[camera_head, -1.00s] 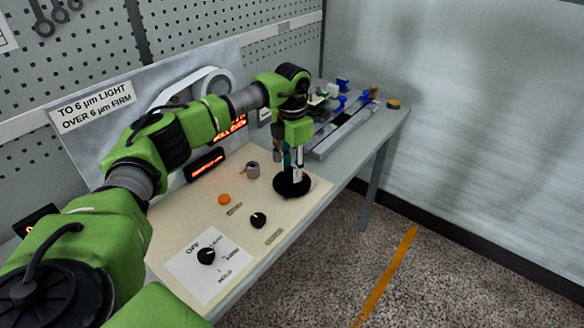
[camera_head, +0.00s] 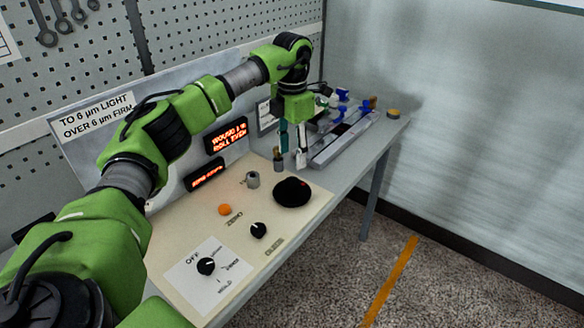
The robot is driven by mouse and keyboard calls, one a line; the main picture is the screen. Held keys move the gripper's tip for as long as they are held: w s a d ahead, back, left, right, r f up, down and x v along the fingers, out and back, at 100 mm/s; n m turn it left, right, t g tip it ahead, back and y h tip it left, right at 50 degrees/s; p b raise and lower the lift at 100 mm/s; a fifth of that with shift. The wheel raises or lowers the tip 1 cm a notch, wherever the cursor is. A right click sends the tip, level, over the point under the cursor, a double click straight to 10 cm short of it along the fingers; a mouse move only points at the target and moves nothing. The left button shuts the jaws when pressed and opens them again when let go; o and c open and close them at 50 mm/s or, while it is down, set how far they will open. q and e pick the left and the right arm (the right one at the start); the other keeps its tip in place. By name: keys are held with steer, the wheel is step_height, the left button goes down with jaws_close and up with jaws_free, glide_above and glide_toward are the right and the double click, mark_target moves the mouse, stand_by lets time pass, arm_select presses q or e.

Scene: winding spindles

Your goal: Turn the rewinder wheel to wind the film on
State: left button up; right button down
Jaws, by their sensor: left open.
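A broad black round wheel (camera_head: 292,192), apparently the rewinder wheel, sits near the right edge of the cream panel (camera_head: 235,235). A faint reddish mark shows on its top. My left gripper (camera_head: 293,154) points down above and beyond the wheel, with its fingers apart and nothing visible between them. In the picture it is apart from the wheel. The wheel is fully in view. My right gripper is not in view. I cannot make out the film.
The panel carries a mode dial (camera_head: 206,266), a black knob (camera_head: 258,230), an orange button (camera_head: 225,210) and a grey cylinder (camera_head: 253,180). A small post (camera_head: 278,163) stands close to my left gripper. A lit red display (camera_head: 226,137) stands behind. A grey rail (camera_head: 345,140) lies beyond.

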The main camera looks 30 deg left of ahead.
arm_select(q)
steer(key=shift+r, duration=1.55)
